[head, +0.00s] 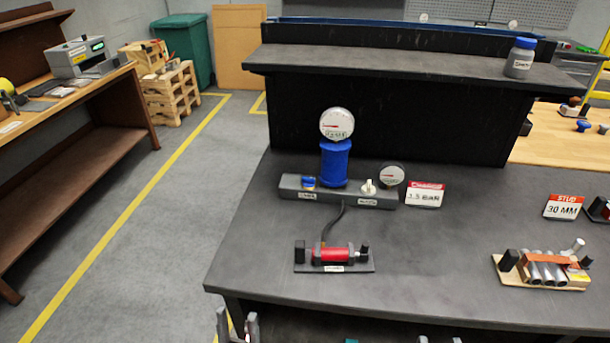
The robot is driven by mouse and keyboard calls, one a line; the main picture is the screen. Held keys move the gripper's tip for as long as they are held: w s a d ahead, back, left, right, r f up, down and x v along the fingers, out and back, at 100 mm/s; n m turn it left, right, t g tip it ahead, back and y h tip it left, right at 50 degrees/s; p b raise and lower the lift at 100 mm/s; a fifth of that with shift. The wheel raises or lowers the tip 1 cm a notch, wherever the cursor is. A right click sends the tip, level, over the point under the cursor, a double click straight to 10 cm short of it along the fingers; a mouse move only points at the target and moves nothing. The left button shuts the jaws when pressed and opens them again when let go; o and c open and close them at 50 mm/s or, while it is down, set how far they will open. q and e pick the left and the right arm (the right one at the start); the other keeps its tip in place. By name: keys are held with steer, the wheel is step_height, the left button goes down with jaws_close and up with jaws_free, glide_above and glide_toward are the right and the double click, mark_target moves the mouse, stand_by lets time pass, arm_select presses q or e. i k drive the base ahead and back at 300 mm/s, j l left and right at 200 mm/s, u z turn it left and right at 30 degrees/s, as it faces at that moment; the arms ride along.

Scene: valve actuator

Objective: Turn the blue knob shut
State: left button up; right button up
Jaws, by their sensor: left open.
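A small blue knob (309,183) sits on the left end of a dark grey valve block (287,192) on the table. A blue cylinder (335,165) with a round white gauge (337,123) on top stands behind the block's middle. A pale knob (369,187) is on the block's right part. My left gripper (237,325) is open and empty at the bottom edge, low in front of the table and well apart from the blue knob. Only small grey tips, apparently of my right gripper (438,340), show at the bottom edge; the rest is cut off.
A hose runs from the block to a red cylinder (330,254) on a dark plate. A small gauge (392,175) and a "1.5 BAR" sign (425,195) stand right of the block. A shelf (400,68) rises behind. Tabletop left of the red cylinder is clear.

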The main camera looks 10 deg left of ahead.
mark_target(307, 182)
steer(key=i+j+z, duration=0.2)
steer(key=j, duration=0.85)
steer(key=j+z, duration=0.15)
steer(key=j, duration=0.95)
steer(key=i+j+z, duration=0.1)
steer(key=j, duration=0.45)
steer(key=i+j+z, duration=0.15)
steer(key=j, duration=0.35)
steer(key=j+z, duration=0.1)
steer(key=j, duration=0.45)
steer(key=i+j, duration=0.2)
steer(key=i, duration=0.15)
steer(key=i+j, duration=0.2)
steer(key=i, duration=0.2)
